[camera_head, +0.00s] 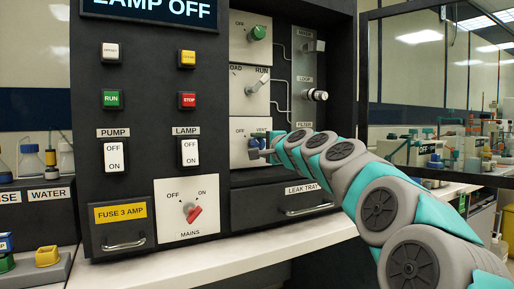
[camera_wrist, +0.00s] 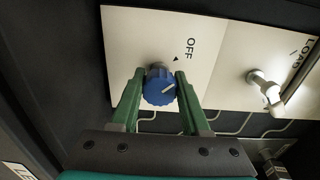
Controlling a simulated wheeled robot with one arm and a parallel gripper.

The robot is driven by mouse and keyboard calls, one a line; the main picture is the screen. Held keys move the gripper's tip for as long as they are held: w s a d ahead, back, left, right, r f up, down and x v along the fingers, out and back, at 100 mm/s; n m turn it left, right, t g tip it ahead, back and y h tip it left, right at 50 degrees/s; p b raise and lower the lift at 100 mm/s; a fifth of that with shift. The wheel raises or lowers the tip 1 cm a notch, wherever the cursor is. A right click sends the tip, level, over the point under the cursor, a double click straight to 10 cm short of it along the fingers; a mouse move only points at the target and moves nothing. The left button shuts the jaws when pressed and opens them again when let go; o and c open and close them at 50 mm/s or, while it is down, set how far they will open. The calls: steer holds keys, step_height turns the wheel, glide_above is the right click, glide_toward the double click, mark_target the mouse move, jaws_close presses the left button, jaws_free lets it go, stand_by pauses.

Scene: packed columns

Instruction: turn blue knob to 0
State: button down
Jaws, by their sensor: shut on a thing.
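The blue knob (camera_wrist: 158,92) sits on a pale panel (camera_wrist: 125,45) in the wrist view. My gripper (camera_wrist: 159,79) has its two green fingers on either side of the knob, shut on it. A short white line on the knob's face slants up to the right. A small black triangle and the word OFF are printed on the panel beyond the knob. In the head view, my gripper (camera_head: 262,153) is at the lowest panel of the column, labelled OFF and VENT. It covers part of the knob there.
In the wrist view, a metal lever (camera_wrist: 264,86) stands beside the LOAD label, right of the knob. In the head view, a green knob (camera_head: 258,33) is above, a silver knob (camera_head: 316,95) is to the right, and the leak tray drawer (camera_head: 305,209) is below.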

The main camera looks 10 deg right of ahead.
steer(key=shift+a+f, duration=0.1)
steer(key=shift+f, duration=0.05)
steer(key=shift+c, duration=1.9)
jaws_free()
steer(key=shift+s, duration=0.15)
steer(key=shift+s+d, duration=0.3)
steer(key=shift+s, duration=0.2)
steer(key=v, duration=0.6)
steer(key=shift+s, duration=0.2)
